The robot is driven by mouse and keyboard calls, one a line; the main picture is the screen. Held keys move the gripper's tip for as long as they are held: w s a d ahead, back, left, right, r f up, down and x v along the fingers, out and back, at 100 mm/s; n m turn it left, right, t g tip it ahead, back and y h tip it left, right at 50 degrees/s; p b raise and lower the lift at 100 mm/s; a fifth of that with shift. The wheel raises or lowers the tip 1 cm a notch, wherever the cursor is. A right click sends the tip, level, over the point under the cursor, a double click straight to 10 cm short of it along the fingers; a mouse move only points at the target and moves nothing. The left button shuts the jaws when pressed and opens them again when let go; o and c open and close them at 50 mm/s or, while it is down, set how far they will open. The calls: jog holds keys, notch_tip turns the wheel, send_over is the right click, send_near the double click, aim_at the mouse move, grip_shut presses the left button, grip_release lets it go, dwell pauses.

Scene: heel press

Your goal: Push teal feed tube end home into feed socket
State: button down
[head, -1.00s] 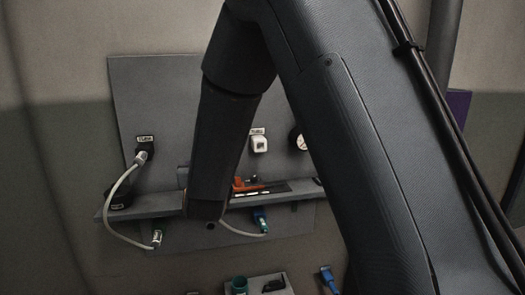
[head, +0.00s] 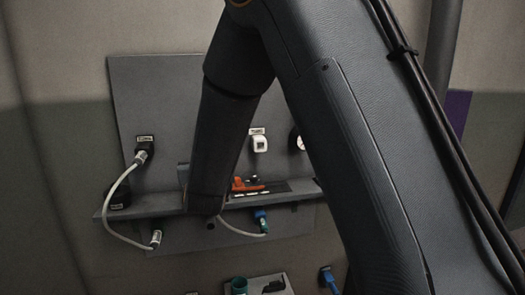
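A teal and blue tube end (head: 261,221) is at the underside of the grey shelf, right of my arm, with a pale tube (head: 238,231) running left from it behind my arm. It looks upright at a blue fitting under the shelf edge; I cannot tell whether it is fully seated. Which fitting is the feed socket cannot be read. My gripper is hidden behind my own arm links, so its fingers and any contact with the tube end do not show.
The grey shelf (head: 155,203) crosses the back panel (head: 190,80). An orange lever (head: 246,185) and a white socket (head: 259,143) are right of my arm. A grey cable (head: 112,205) loops at left. Below are a teal cup (head: 239,285) and a blue plug (head: 328,277).

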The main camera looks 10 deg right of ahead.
jog(key=shift+w, duration=0.5)
jog(key=c, duration=1.4)
grip_release()
jog(key=shift+c, duration=0.2)
jog(key=s+b, duration=0.2)
jog(key=s, duration=0.5)
jog(key=s+d+f+g+y, duration=0.1)
jog(key=s+d+f+g, duration=0.4)
jog(key=f, duration=0.2)
jog(key=s+d+f+g, duration=0.4)
jog(key=s+f, duration=0.1)
jog(key=f, duration=0.3)
jog(key=s+d+f+g, duration=0.1)
jog(key=s+d+g, duration=0.2)
jog(key=s, duration=0.3)
jog(key=s+d+f+g, duration=0.2)
jog(key=s+d, duration=0.1)
jog(key=s, duration=0.4)
jog(key=s+d+f+g+h, duration=0.1)
jog(key=s+d+f+g, duration=0.1)
jog(key=s, duration=0.5)
jog(key=shift+s+d+g, duration=0.2)
jog(key=shift+d+g, duration=0.6)
jog(key=shift+d, duration=0.3)
